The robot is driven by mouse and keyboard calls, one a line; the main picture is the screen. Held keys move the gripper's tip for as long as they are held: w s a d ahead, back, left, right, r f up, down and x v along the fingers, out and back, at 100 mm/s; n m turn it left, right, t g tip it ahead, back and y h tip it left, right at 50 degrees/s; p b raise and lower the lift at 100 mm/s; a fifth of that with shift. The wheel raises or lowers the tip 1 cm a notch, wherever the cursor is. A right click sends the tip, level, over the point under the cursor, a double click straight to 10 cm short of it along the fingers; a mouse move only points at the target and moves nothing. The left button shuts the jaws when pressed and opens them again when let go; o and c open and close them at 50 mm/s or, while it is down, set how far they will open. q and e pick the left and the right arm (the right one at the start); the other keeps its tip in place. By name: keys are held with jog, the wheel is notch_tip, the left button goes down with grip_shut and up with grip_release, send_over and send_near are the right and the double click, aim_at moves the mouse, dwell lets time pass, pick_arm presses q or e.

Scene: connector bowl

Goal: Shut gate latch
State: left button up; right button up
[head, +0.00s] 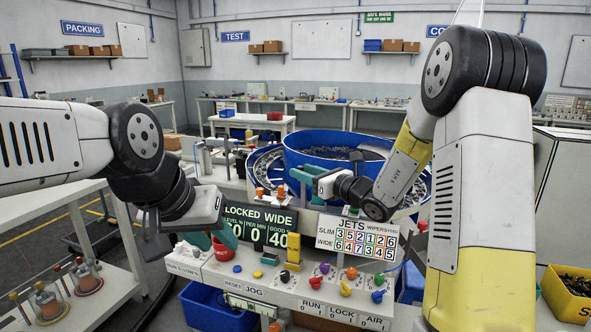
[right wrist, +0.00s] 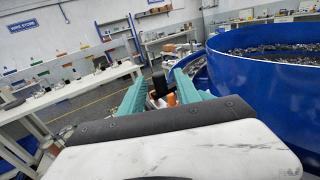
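My right gripper (head: 306,182) reaches in at the front of the blue bowl (head: 318,142). In the right wrist view its two teal fingers (right wrist: 158,90) are spread apart. A small black post with an orange part (right wrist: 170,99) shows in the gap between them, and I see no clear contact. It may be the gate latch, but I cannot tell for sure. My left gripper (head: 212,238) points down over the left end of the control panel, by a red knob (head: 226,234). Its finger gap is not clear.
The control panel (head: 262,283) carries several coloured knobs. A blue bin (head: 207,306) is below left, and a yellow bin (head: 567,293) is at right.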

jog(key=shift+x, duration=2.35)
jog(key=shift+c, duration=0.5)
grip_shut()
